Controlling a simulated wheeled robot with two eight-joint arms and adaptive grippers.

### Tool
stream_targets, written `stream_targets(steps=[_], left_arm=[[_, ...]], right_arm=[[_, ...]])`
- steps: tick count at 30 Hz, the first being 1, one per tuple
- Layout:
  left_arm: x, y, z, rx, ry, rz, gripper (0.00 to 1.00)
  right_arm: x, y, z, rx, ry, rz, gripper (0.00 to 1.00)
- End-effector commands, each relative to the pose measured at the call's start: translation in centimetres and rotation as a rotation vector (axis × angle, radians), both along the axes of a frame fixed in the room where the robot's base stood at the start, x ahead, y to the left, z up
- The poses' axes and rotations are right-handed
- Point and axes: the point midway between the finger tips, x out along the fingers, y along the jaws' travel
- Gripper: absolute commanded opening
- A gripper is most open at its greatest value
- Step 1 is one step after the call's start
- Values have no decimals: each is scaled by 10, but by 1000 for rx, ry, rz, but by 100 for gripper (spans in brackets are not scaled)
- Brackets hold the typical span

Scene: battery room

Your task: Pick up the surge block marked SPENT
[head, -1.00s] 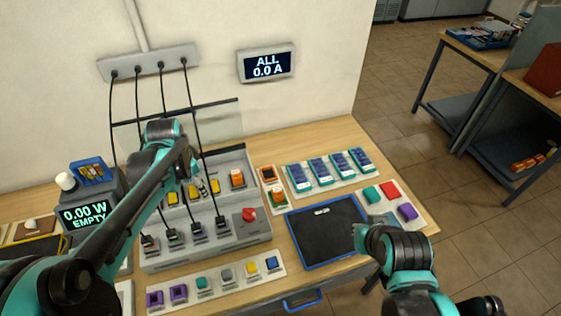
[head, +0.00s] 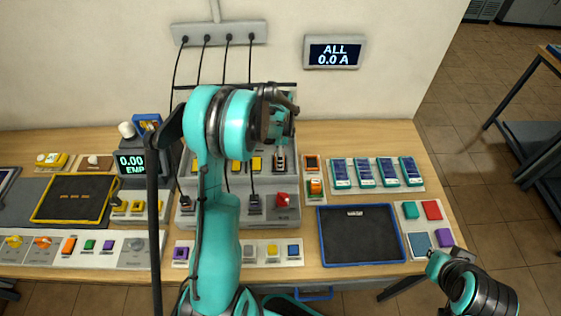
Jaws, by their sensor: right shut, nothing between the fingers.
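No SPENT mark is readable on any block. My right gripper (head: 437,268) is shut and empty at the lower right, by the table's front edge, away from the blocks.
A blue-rimmed black tray (head: 322,243) lies right of the rack. Blue-topped modules (head: 364,173) stand behind it, and colored blocks (head: 432,210) to its right. Black cables (head: 228,75) hang from the wall strip into the rack. A yellow-rimmed tray (head: 38,210) is at left.

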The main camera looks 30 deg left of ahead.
Motion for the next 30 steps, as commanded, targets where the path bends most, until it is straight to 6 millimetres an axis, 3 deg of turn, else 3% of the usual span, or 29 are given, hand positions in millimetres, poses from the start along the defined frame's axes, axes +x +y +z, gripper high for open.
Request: stream_targets(steps=[3, 10, 17, 30], left_arm=[[0, 0, -11, 0, 0, 0, 66], [0, 0, -12, 0, 0, 0, 66], [0, 0, -12, 0, 0, 0, 10], [0, 0, -4, 1, -1, 0, 9]], right_arm=[[0, 0, -2, 0, 0, 0, 0], [0, 0, -2, 0, 0, 0, 0], [0, 0, -2, 0, 0, 0, 0], [0, 0, 0, 0, 0, 0, 0]])
